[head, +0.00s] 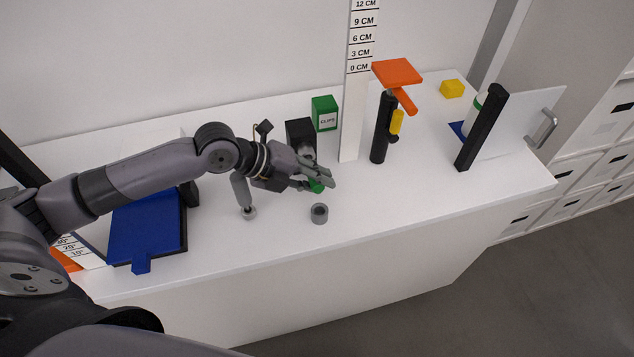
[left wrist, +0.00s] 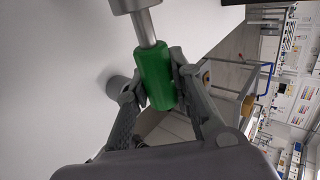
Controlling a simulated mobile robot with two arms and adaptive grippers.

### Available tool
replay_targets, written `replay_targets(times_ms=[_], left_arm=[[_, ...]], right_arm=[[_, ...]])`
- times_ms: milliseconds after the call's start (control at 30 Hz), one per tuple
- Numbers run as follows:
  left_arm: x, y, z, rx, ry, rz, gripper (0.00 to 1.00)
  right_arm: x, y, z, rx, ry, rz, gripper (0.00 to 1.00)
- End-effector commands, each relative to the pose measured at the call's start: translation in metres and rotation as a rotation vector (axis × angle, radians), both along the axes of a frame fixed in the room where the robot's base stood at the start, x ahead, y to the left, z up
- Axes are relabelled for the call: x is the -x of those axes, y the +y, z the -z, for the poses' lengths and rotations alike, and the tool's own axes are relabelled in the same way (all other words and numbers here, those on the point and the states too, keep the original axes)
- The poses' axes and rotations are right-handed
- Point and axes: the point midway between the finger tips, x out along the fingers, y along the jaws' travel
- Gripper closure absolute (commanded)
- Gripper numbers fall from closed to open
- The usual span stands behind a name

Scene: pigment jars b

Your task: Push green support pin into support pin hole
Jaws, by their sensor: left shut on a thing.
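The green support pin (head: 316,187) has a green cylindrical grip and a thin metal shaft. My left gripper (head: 314,183) is shut on its green grip. In the left wrist view the green pin (left wrist: 157,80) lies between the two fingers of my left gripper (left wrist: 158,78). Its metal shaft runs up to a grey round part (left wrist: 133,4) at the top edge. I cannot tell whether the shaft is in a hole or only touches. In the head view a black block (head: 299,131) with a grey part stands behind the gripper. The right gripper is not in view.
A grey ring-shaped cup (head: 319,213) stands close in front of the gripper. A green clips box (head: 324,113) and a white height scale (head: 351,110) stand behind. A black post with an orange top (head: 397,73) is to the right. A blue panel (head: 146,229) lies left.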

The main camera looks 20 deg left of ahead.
Motion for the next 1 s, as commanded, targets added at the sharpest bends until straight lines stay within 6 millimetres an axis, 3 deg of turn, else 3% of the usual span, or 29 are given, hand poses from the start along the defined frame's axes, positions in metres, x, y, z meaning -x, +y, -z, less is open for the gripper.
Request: replay_targets(times_ms=[467, 500, 833, 1000], left_arm=[[-0.0081, 0.0058, -0.0006, 0.000, -0.002, -0.001, 1.00], [-0.0083, 0.0058, -0.0007, 0.000, -0.002, -0.002, 0.78], [-0.0075, 0.0052, -0.0005, 0.001, 0.000, -0.001, 0.56], [-0.0072, 0.0049, -0.0003, 0.001, 0.000, -0.001, 0.55]], right_arm=[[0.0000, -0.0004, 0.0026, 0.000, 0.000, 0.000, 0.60], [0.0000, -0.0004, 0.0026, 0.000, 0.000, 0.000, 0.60], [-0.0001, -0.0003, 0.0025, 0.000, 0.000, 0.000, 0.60], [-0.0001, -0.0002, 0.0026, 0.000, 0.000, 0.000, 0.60]])
